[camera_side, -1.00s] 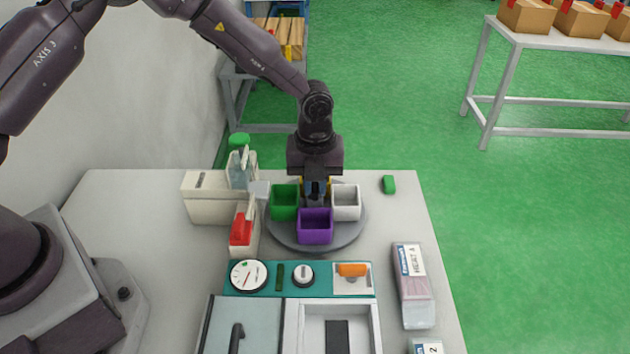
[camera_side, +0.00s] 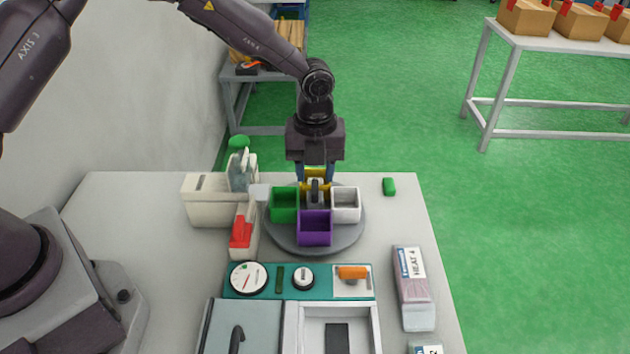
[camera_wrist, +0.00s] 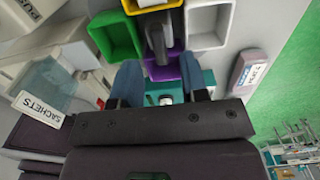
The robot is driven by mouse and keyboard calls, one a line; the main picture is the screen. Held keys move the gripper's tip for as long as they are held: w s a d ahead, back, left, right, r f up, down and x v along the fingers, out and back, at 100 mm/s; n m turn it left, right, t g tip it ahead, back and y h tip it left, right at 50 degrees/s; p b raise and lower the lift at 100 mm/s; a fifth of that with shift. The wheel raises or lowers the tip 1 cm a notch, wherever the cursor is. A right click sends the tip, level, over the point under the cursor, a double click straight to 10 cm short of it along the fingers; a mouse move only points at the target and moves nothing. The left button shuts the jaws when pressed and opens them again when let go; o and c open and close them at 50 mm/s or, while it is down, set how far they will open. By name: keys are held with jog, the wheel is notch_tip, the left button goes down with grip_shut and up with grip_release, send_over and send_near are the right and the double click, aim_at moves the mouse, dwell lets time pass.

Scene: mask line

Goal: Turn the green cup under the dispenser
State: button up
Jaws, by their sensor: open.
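The green cup (camera_side: 285,204) sits at the left of a round grey turntable (camera_side: 350,238), beside the pale spout (camera_side: 260,192) of the dispenser (camera_side: 207,200). A purple cup (camera_side: 315,228) is at the front, a white cup (camera_side: 346,205) at the right and a yellow cup (camera_side: 316,174) at the back. A grey handle (camera_side: 315,192) stands in the middle. My gripper (camera_side: 315,177) is open and empty above the turntable's back part, its blue fingers apart. The wrist view shows the green cup (camera_wrist: 117,36) and the handle (camera_wrist: 157,42) beyond my fingertips.
A red-topped unit (camera_side: 242,232) stands left of the turntable. A teal panel (camera_side: 325,282) with a gauge, knob and orange switch lies in front. A labelled pouch (camera_side: 413,285) and a small green object (camera_side: 389,186) lie on the right. The table between them is mostly clear.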

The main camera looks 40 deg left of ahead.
notch_tip(320, 180, up, 9)
dwell(0.5)
jog(key=s+a+r+n+t, duration=0.2)
jog(key=s+a+r+n, duration=0.2)
jog(key=s+n, duration=0.9)
jog(key=s+a+r+n+t, duration=0.3)
jog(key=s+a+r+n, duration=0.2)
jog(key=s+r+n, duration=0.6)
jog(key=s+n, duration=0.1)
jog(key=n, duration=0.2)
jog(key=shift+s+t, duration=0.3)
jog(key=shift+s, duration=0.05)
